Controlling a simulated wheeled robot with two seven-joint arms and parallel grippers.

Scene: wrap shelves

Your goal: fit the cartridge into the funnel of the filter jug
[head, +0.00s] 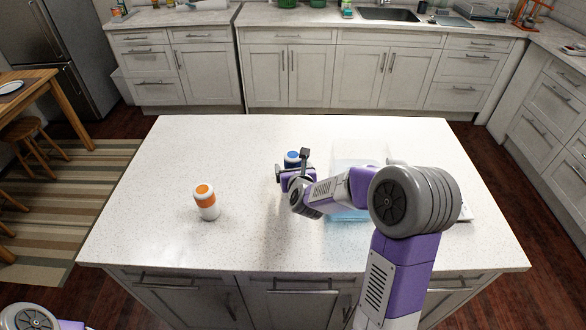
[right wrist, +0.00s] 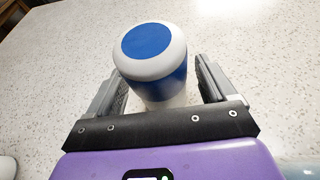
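A white cartridge with a blue top and blue band (head: 291,158) stands upright on the island, partly hidden by my gripper in the head view. In the right wrist view the blue-topped cartridge (right wrist: 155,50) sits between the two fingers. My right gripper (right wrist: 158,72) is open around it, with small gaps on both sides. A second white cartridge with an orange top and band (head: 205,202) stands upright to the left. A clear, pale blue object (head: 358,150), seemingly the filter jug, is behind my right arm; its funnel cannot be made out. My left gripper is out of view.
The speckled white island top (head: 150,160) is clear at the left and along the back. A flat pale item (head: 464,213) shows by my right arm near the right side. Counters with a sink (head: 388,14) stand beyond the island.

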